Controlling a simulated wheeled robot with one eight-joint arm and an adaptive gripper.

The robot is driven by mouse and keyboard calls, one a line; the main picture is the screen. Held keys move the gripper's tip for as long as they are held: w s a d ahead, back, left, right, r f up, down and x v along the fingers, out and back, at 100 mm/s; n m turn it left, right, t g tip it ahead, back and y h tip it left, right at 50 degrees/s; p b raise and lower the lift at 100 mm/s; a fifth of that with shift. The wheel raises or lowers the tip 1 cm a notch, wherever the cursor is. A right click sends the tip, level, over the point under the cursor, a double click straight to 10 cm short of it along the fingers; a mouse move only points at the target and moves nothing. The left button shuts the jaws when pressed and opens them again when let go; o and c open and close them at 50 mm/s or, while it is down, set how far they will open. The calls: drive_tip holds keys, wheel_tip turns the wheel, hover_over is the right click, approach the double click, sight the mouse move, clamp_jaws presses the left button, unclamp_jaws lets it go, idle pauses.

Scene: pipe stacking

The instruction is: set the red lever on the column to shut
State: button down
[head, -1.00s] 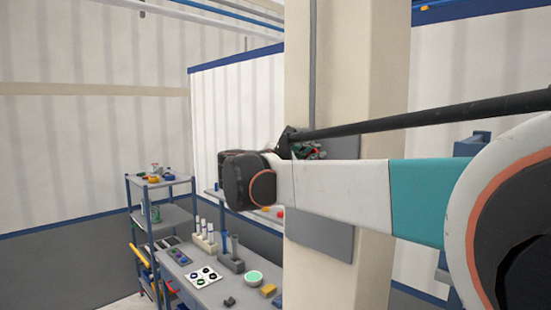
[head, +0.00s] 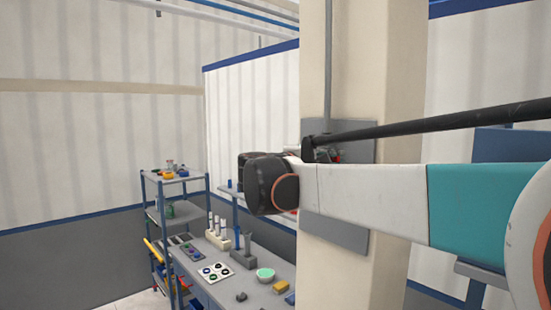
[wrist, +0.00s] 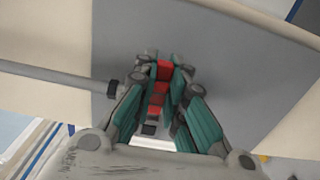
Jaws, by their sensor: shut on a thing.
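The red lever (wrist: 158,90) shows in the wrist view as a red bar with dark bands between my fingers. My gripper (wrist: 164,72), with green finger pads, is shut on it, one finger on each side. The lever stands in front of a grey plate (wrist: 225,65). In the head view this plate (head: 338,233) is on the beige column (head: 382,65). There my arm hides most of the gripper and lever; only a small dark and red patch shows above the arm. The lever's base is partly hidden by my fingers.
A thin grey pipe (wrist: 55,76) runs in from the left to a dark collar beside my fingers. A workbench (head: 228,288) with small parts stands below left of the column. A shelf rack (head: 161,218) stands farther left.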

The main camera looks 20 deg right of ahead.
drive_tip(key=shift+f, duration=0.2)
idle(0.4)
drive_tip(key=c, duration=1.6)
unclamp_jaws()
drive_tip(key=v, duration=1.2)
drive_tip(key=shift+r, duration=0.1)
